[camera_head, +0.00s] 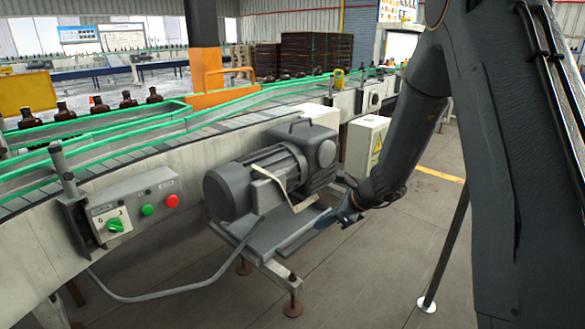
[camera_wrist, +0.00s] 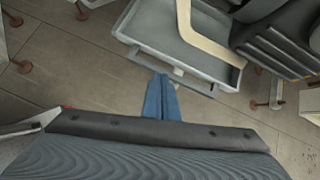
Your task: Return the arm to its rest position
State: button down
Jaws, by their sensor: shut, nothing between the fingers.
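My gripper (camera_head: 349,215) hangs low at the end of my dark arm in the head view, just right of the motor's grey base plate. In the wrist view, my gripper (camera_wrist: 161,98) shows as two blue fingers lying together, shut and empty. The fingertips point toward the edge of the motor's tray. I cannot tell whether they touch it. My arm fills the right side of the head view, bent down toward the floor.
A grey motor (camera_head: 258,180) sits on a base plate (camera_head: 280,235) beside the conveyor (camera_head: 120,165). A control box (camera_head: 128,207) has green and red buttons. Amber bottles (camera_head: 66,112) stand at left. A thin pole (camera_head: 445,250) stands near my arm. The floor (camera_head: 390,265) between is clear.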

jog(key=s+d+r+n+g+h, duration=0.1)
jog(key=s+r+n+h, duration=0.1)
jog(key=s+n, duration=0.6)
jog(key=s+d+r+n+g+h, duration=0.2)
jog(key=s+n, duration=0.5)
jog(key=s, duration=0.5)
jog(key=s+d+r+n+g+h, duration=0.2)
jog(key=s+r+n, duration=0.2)
jog(key=s+n, duration=0.4)
jog(key=s+p, duration=0.1)
jog(key=s, duration=0.2)
jog(key=shift+d+r+n, duration=0.2)
jog(key=shift+r+n, duration=0.05)
jog(key=shift+n, duration=0.05)
jog(key=shift+s, duration=0.1)
